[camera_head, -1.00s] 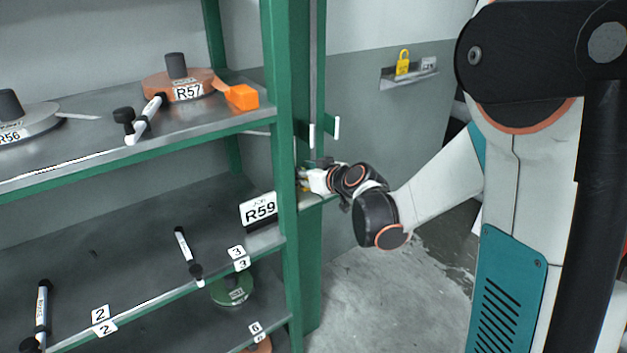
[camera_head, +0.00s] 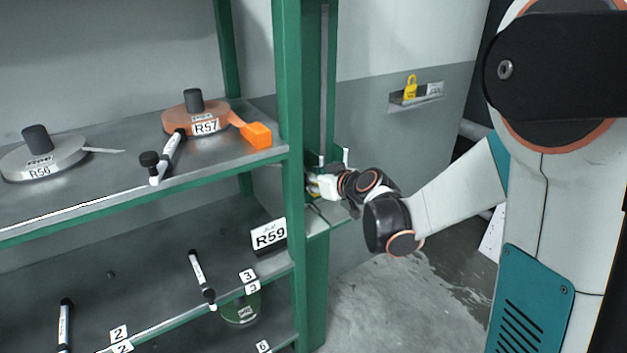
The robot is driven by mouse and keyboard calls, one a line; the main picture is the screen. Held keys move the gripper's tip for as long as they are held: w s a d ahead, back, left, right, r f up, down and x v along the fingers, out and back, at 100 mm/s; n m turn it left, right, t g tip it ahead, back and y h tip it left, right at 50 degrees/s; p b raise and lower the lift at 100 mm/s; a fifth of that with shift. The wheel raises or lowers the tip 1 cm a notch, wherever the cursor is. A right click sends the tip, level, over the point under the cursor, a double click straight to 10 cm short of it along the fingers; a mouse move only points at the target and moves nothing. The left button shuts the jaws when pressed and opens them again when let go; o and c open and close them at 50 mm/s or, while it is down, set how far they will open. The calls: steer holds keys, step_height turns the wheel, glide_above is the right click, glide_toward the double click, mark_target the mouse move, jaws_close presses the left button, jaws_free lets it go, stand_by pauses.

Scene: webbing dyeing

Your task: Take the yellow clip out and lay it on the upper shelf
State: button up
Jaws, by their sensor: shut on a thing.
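My gripper (camera_head: 314,187) is just right of the green shelf post, above a small side ledge (camera_head: 328,222). The upper shelf (camera_head: 105,190) is left of the post and higher than my gripper. It bears a grey reel (camera_head: 62,160) and an orange reel marked R57 (camera_head: 178,121), whose strip ends in an orange block (camera_head: 257,135).
The green post (camera_head: 291,120) stands between my gripper and the shelves. A marker (camera_head: 167,157) lies at the upper shelf's front edge. The lower shelf (camera_head: 150,270) holds an R59 sign (camera_head: 269,234) and markers. A yellow padlock (camera_head: 411,88) is on a wall bracket.

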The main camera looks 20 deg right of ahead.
steer(key=shift+s+r+p, duration=0.1)
steer(key=shift+r+p, duration=3.8)
steer(key=shift+r, duration=0.9)
steer(key=shift+s+d+f, duration=0.2)
steer(key=shift+s, duration=0.15)
steer(key=s+d, duration=0.3)
steer(key=s, duration=0.6)
steer(key=shift+s, duration=0.25)
